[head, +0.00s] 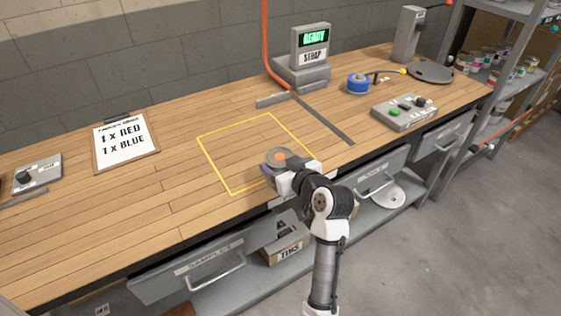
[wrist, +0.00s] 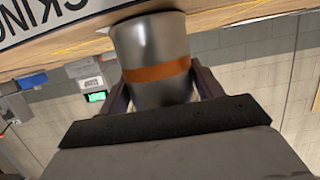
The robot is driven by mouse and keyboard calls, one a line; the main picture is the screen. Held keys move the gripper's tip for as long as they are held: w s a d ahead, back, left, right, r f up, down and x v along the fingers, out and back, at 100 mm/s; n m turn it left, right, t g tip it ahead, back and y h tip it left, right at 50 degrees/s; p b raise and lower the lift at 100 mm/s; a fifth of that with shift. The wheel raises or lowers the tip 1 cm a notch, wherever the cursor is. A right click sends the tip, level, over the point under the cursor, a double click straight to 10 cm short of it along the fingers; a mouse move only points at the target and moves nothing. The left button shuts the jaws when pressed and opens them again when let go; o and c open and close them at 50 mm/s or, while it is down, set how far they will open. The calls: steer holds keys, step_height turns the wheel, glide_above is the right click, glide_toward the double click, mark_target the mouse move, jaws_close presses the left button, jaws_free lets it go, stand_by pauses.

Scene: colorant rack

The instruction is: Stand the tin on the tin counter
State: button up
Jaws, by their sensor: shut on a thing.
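The tin (head: 277,157) is a grey metal can; the head view shows its round top with an orange spot, facing up. In the wrist view the tin (wrist: 152,48) shows an orange band around its side. My gripper (wrist: 160,85) is shut on it, with one finger on each side. In the head view my gripper (head: 282,174) is at the counter's front edge, and the tin is by the near right part of a yellow outlined square (head: 214,166) on the wooden counter (head: 130,212). I cannot tell whether the tin's base touches the wood.
A clipboard order (head: 125,142) lies left of the square. A scale with a green READY display (head: 314,38) stands behind. A grey button box (head: 404,112) and blue tape roll (head: 358,84) are to the right. Drawers (head: 208,263) are below the front edge. The square's middle is clear.

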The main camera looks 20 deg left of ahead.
steer(key=shift+f, duration=0.1)
steer(key=o, duration=1.5)
steer(key=shift+c, duration=0.2)
steer(key=shift+r, duration=0.25)
steer(key=b+v, duration=0.2)
steer(key=v, duration=1)
